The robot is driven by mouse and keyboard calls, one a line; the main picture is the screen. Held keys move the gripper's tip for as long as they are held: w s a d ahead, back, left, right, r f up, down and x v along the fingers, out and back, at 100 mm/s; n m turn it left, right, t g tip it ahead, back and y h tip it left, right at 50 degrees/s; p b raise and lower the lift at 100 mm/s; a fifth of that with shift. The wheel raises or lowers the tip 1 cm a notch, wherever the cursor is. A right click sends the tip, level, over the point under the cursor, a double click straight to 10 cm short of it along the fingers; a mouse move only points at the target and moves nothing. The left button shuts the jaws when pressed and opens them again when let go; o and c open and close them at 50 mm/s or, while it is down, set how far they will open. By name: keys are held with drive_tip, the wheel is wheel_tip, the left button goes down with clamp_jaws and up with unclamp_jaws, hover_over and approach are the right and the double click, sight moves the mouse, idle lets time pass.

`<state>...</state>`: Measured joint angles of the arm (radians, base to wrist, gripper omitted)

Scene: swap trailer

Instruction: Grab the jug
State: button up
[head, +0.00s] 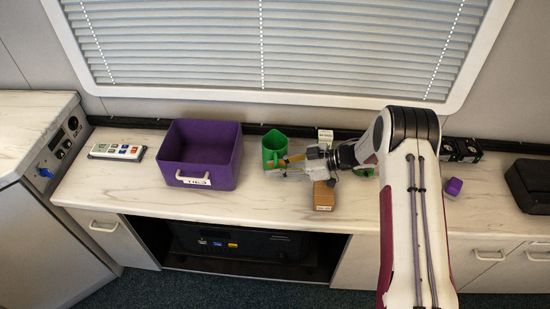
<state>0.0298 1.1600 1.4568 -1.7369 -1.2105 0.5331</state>
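The green jug (273,146) stands upright on the marbled white counter, just right of the purple bin. Its front right side is partly covered by my gripper. My gripper (281,166) reaches in from the right, with its fingertips at the jug's lower right side. Whether the fingers touch the jug or have closed on it is too small to tell.
The purple bin (200,153) with a white handle stands left of the jug. A brown block (323,195) and a small white box (325,137) are close by my gripper. A handheld device (117,152) lies left; a purple cube (453,187) and black case (530,184) lie right.

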clamp_jaws()
drive_tip(key=shift+r, duration=0.35)
idle(0.3)
drive_tip(key=shift+r, duration=4.65)
